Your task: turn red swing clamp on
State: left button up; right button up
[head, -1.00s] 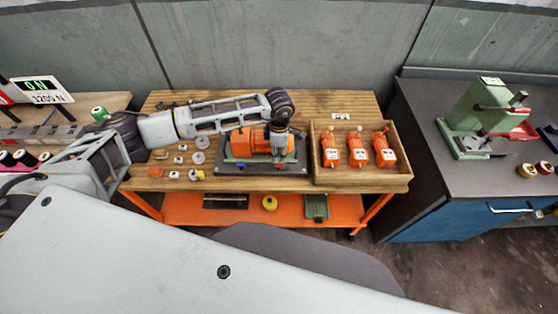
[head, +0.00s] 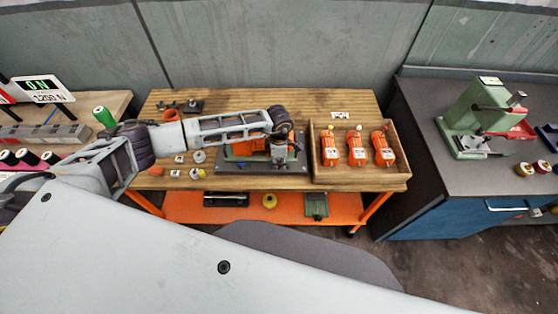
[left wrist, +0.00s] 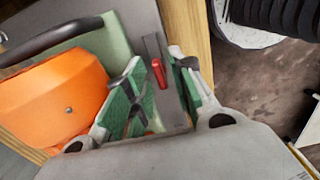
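The red swing clamp (left wrist: 158,73) shows in the left wrist view as a small red handle beside a grey metal bar (left wrist: 165,95). My left gripper (left wrist: 160,70) has its two green-padded fingers apart, with the red handle between them. I cannot tell whether either pad touches it. An orange housing (left wrist: 50,95) lies to the left of the fingers. In the head view my left gripper (head: 279,163) points down at the right end of the dark fixture plate (head: 232,168), next to the orange housing (head: 247,147). The red clamp cannot be made out there.
A wooden tray (head: 348,182) with three orange units (head: 357,149) stands just right of the gripper. Loose small parts (head: 198,157) lie on the table's left side. A green press (head: 480,115) stands on the right bench. The table's back right is mostly clear.

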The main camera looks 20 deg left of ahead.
pick_arm(q)
grip_shut()
jog(key=shift+n+b, duration=0.35)
jog(key=shift+n, duration=0.25)
jog(key=n+b, duration=0.1)
jog(key=n, duration=0.2)
jog(key=n+b, duration=0.2)
jog(key=n, duration=0.3)
jog(key=n+b, duration=0.1)
jog(key=n, duration=0.4)
jog(key=shift+w+r+n+b, duration=0.1)
jog(key=shift+n+b, duration=0.4)
jog(key=shift+n, duration=1.3)
